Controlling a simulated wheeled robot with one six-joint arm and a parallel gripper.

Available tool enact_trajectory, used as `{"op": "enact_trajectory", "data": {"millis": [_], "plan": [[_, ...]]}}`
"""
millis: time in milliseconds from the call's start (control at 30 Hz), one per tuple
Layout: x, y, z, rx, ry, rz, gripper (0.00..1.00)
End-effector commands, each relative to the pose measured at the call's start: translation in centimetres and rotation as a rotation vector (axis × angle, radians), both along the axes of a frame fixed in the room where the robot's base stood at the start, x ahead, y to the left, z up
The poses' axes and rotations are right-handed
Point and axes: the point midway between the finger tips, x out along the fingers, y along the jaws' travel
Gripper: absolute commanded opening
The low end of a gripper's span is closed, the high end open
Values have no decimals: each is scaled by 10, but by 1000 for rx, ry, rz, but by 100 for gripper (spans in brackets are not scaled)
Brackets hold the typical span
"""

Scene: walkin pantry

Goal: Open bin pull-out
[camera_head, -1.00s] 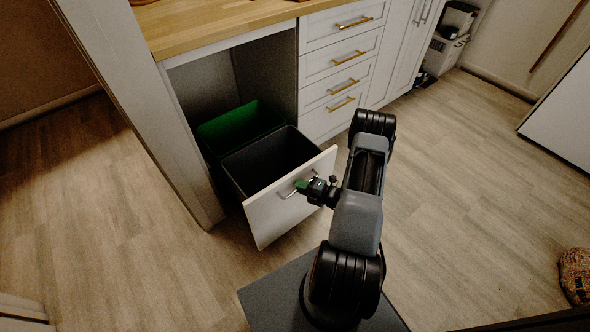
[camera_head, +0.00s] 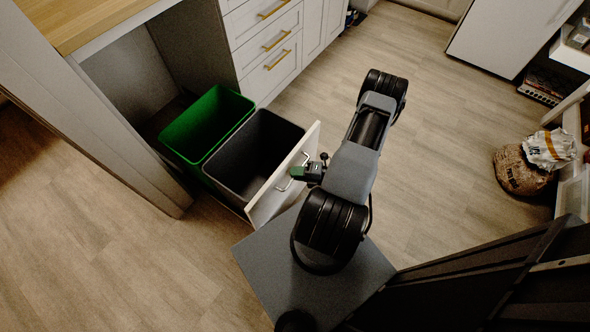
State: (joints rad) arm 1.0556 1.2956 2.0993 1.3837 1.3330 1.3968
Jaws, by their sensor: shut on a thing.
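The bin pull-out stands far out of its cabinet opening, with its white front panel (camera_head: 270,199) facing my base. Behind the panel sit a black bin (camera_head: 245,158) and, farther in, a green bin (camera_head: 197,128); both look empty. A metal bar handle (camera_head: 284,184) is on the panel's outer face. My gripper (camera_head: 297,173) is at this handle, shut on it. The fingertips are small and partly hidden, so their exact fit around the bar cannot be made out.
A grey side panel (camera_head: 115,140) bounds the left. Bags (camera_head: 521,170) stand on the floor at right. The wooden floor (camera_head: 430,130) between is clear.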

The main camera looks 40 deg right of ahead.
Motion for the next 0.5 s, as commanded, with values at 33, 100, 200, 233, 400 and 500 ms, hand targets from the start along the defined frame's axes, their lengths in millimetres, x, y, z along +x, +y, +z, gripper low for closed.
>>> {"op": "enact_trajectory", "data": {"millis": [33,100,200,233,400,500], "plan": [[1,-2,0,-3,-3,-2,0],[0,-2,0,-5,-3,-2,0],[0,-2,0,-5,-3,-2,0],[0,-2,0,-5,-3,-2,0],[0,-3,0,-5,-3,-2,15],[0,-2,0,-4,-2,-2,25]]}}
